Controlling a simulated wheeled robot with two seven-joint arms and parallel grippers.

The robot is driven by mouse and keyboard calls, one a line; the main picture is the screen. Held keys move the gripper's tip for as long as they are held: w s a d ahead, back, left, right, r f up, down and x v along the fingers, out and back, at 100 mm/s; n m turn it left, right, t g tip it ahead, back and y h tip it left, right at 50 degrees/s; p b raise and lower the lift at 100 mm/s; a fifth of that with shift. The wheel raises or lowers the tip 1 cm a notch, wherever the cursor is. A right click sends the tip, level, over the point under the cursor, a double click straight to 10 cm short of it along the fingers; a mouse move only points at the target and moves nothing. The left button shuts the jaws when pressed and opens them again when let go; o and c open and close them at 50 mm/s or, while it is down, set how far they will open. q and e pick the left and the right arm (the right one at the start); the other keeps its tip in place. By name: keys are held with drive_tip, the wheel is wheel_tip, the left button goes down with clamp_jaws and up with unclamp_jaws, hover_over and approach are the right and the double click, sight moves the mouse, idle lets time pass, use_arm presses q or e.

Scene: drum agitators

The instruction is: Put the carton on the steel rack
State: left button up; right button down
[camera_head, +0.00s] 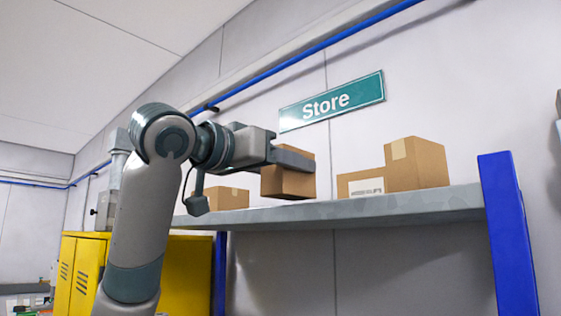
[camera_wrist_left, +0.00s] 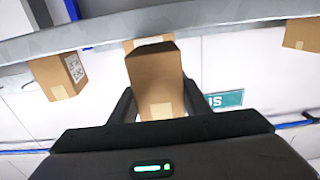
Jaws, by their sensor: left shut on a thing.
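The carton (camera_head: 287,182) is a brown cardboard box held in my left gripper (camera_head: 291,159). The gripper is shut on it, just above the front edge of the steel rack's grey shelf (camera_head: 337,212). In the left wrist view the carton (camera_wrist_left: 156,82) sits between the two dark fingers (camera_wrist_left: 157,104). Whether its underside touches the shelf cannot be told. The rack has blue uprights (camera_head: 508,235). My right gripper is not in view.
On the shelf, a small brown box (camera_head: 227,198) stands left of the carton, and brown boxes (camera_head: 415,165), one with a white label (camera_head: 366,187), stand to its right. Gaps lie on both sides of the carton. A yellow cabinet (camera_head: 82,272) stands at lower left.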

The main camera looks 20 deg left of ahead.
use_arm(q)
drive_tip(key=shift+p+x, duration=1.55)
drive_tip(key=shift+x, duration=2.3)
drive_tip(key=shift+f+b, duration=0.55)
drive_tip(key=o, duration=1.3)
drive_tip(key=shift+c, duration=0.2)
drive_tip(key=shift+s, duration=0.15)
